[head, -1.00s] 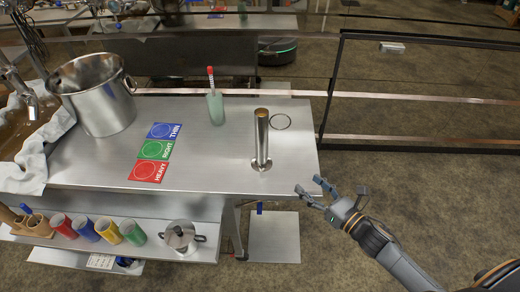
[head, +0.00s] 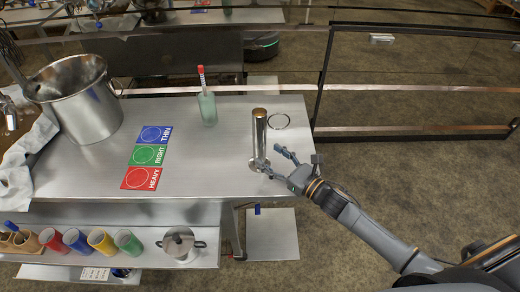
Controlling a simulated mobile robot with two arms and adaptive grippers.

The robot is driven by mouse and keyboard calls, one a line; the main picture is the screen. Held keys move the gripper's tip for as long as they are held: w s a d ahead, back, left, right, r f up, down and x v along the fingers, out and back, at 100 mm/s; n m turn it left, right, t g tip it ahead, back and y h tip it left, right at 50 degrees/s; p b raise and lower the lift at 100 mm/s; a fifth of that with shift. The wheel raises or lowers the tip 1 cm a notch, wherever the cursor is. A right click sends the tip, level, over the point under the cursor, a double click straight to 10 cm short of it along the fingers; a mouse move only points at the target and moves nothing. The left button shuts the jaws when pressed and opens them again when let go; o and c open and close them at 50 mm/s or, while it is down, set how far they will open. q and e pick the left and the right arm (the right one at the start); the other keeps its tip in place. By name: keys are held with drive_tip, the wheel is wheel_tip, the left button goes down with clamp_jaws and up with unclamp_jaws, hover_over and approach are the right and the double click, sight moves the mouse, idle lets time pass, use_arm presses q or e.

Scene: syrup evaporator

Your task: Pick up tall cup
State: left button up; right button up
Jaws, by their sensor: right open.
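The tall cup (head: 258,137) is a narrow, shiny steel cylinder with a brownish top opening. It stands upright near the right end of the steel table (head: 215,165), with a round foot or disc around its bottom. My right gripper (head: 275,162) is open and empty at the table's right edge. Its fingers point left toward the cup's lower part, just right of it. I cannot tell whether a finger touches the cup. My left gripper is not in view.
A drawn ring (head: 278,121) lies right of the cup. A greenish glass (head: 207,110) holds a red-topped stick. Coloured cards (head: 147,155) and a big steel bucket (head: 85,105) are further left. Coloured cups and a lidded pot (head: 180,247) sit on the lower shelf.

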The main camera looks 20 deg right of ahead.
sight(264, 152)
drive_tip(key=x, duration=0.5)
drive_tip(key=shift+w+p, duration=0.1)
drive_tip(key=shift+p, duration=0.3)
clamp_jaws()
